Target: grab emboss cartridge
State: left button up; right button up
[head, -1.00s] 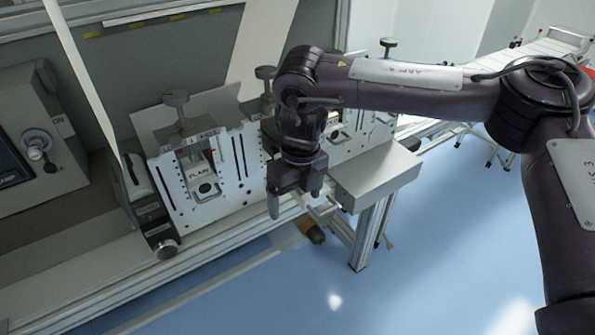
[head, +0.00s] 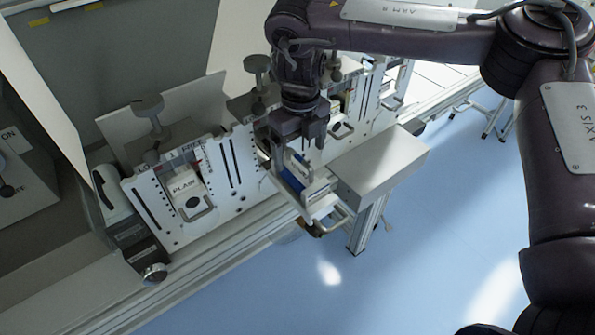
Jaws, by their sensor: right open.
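A block with a blue side and pale metal parts (head: 307,186), which may be the emboss cartridge, sits at the front of the middle station, with a handle loop at its lower right. I read no label on it. My right gripper (head: 298,148) is open, pointing down just above and behind this block. The gripper covers part of the block and of the station, and I cannot tell whether the fingers touch it. A white cartridge marked PLAIN (head: 185,187) sits in the left station. My left gripper is not in view.
A grey box (head: 380,163) juts out right of the block, close to my right gripper. A dark roller end (head: 153,272) sticks out at the lower left. Blue floor lies open in front.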

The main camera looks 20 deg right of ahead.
aim_at(299, 173)
jog(key=shift+s+f, duration=0.15)
jog(key=shift+f, duration=0.35)
jog(key=shift+a+f, duration=0.1)
jog(key=shift+f, duration=0.25)
notch_tip(299, 173, down, 4)
jog(key=p, duration=0.2)
jog(key=shift+f+p, duration=0.2)
jog(key=shift+p, duration=0.2)
jog(key=c, duration=0.4)
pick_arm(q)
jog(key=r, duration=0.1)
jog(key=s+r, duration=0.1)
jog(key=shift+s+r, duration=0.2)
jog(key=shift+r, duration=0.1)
pick_arm(e)
jog(key=c, duration=1)
